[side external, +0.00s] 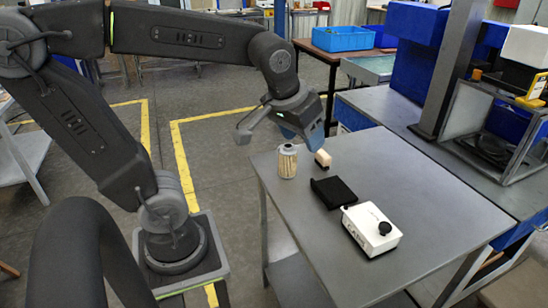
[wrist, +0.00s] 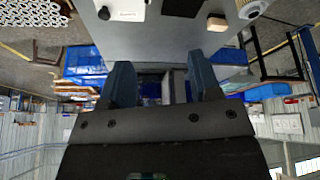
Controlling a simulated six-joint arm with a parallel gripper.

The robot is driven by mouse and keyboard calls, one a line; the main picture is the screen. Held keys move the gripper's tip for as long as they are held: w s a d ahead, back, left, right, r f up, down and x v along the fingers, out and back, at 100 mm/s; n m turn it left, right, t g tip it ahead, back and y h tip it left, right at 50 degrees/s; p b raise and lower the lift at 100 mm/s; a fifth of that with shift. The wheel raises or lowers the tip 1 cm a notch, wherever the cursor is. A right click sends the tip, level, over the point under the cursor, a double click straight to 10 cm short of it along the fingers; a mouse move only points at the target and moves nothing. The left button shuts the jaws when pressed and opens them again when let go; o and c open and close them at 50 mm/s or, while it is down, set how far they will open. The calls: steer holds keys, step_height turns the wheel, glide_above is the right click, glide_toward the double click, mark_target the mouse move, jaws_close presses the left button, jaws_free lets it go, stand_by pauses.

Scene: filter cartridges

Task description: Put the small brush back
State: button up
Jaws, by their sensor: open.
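The small brush (side external: 322,159), a pale block with dark bristles underneath, stands on the grey table (side external: 420,180) near its far edge. It also shows in the wrist view (wrist: 217,23) at the top, right of centre. A black flat holder or mat (side external: 333,193) lies nearer the camera and shows in the wrist view (wrist: 182,6), cut by the top edge. My gripper (side external: 308,138) has blue fingers and hangs above the table's far edge, close to the brush. In the wrist view the fingers (wrist: 158,68) are apart with nothing between them.
A pleated filter cartridge (side external: 287,162) stands upright just left of the brush. A white box with a black knob (side external: 371,228) sits beyond the black piece, toward the camera. The table's right side and front are clear. A workbench (side external: 400,115) adjoins at the right.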

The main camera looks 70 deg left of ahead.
steer(key=s+d+f+m+t+h, duration=0.1)
steer(key=s+d+m, duration=0.2)
steer(key=s, duration=0.4)
steer(key=shift+d+f+m, duration=0.2)
steer(key=shift+f+m, duration=0.15)
steer(key=shift+m, duration=0.15)
